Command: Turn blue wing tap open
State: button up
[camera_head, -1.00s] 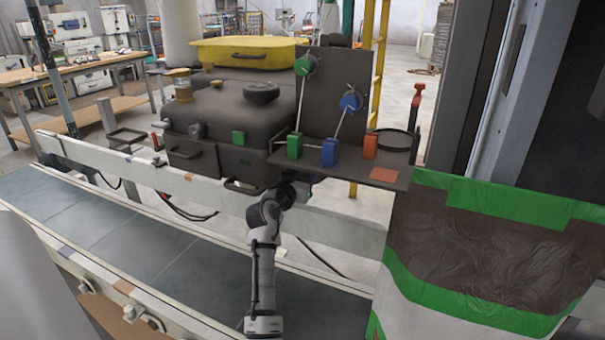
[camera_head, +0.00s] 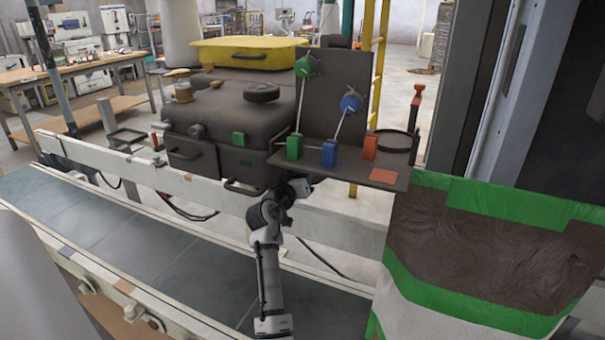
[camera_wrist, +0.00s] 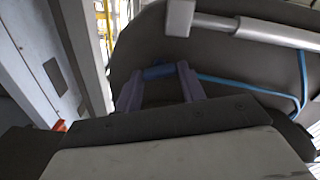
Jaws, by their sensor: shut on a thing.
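The blue wing tap (camera_wrist: 158,72) shows in the wrist view as a small blue bar between my two fingers. My gripper (camera_wrist: 157,76) is shut on it, with one purple-grey finger at each side. A thin blue line (camera_wrist: 235,82) runs to the right across the dark housing behind it. In the head view my gripper is hidden under the dark shelf (camera_head: 350,177), and the tap is not visible there. How far the tap is turned cannot be told.
On the shelf stand green (camera_head: 295,146), blue (camera_head: 329,153) and red (camera_head: 370,147) blocks. A grey pipe (camera_wrist: 265,30) crosses above the tap in the wrist view. The conveyor (camera_head: 130,240) runs below my arm. A green-banded sack (camera_head: 490,250) stands at right.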

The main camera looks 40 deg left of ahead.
jog(key=shift+n+p, duration=3.25)
jog(key=shift+n, duration=3.75)
jog(key=shift+f, duration=0.1)
jog(key=o, duration=1)
jog(key=shift+s, duration=0.15)
jog(key=b+v, duration=0.3)
jog(key=v, duration=1)
jog(key=shift+s, duration=0.35)
